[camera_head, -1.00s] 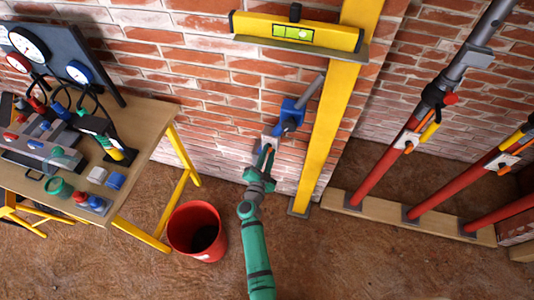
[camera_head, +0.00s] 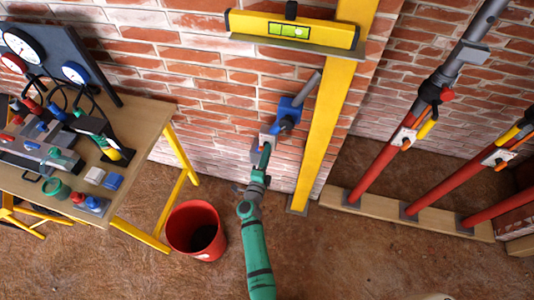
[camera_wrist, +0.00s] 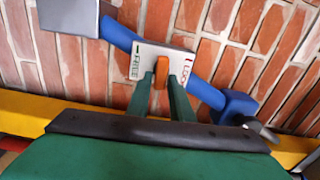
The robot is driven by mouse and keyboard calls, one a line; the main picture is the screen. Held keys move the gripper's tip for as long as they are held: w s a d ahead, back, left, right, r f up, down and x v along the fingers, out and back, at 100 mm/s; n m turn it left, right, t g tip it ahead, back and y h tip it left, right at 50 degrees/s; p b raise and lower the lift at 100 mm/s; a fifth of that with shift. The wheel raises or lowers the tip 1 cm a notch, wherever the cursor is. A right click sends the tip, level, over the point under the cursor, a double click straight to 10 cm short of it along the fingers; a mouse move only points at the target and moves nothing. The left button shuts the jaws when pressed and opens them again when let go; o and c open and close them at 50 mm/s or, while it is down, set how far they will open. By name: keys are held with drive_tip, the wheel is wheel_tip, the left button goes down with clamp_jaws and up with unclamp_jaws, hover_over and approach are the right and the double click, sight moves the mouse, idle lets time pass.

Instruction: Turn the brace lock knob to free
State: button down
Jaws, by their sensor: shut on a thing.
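The brace lock knob (camera_wrist: 161,72) is an orange bar on a white plate (camera_wrist: 149,60) in the wrist view. The plate is marked FREE on the left and LOCK on the right. The knob stands upright in the picture, between the two labels. My gripper (camera_wrist: 161,80) has one green finger on each side of the knob and is shut on it. The plate sits on the blue brace (camera_wrist: 205,94). In the head view, my gripper (camera_head: 264,150) reaches the brace's lower end, and the blue brace (camera_head: 288,110) slants up to the right.
A yellow post (camera_head: 325,130) stands just right of the brace, with a spirit level (camera_head: 290,30) above. A red bucket (camera_head: 195,232) stands on the ground left of my arm. A cluttered table (camera_head: 150,120) is at left. Red props (camera_head: 380,165) lean at right.

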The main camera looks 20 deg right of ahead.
drive_tip(key=shift+f+m, duration=0.1)
drive_tip(key=shift+m, duration=0.3)
drive_tip(key=c, duration=1.7)
unclamp_jaws()
drive_tip(key=shift+s, duration=0.1)
drive_tip(key=shift+v, duration=5.4)
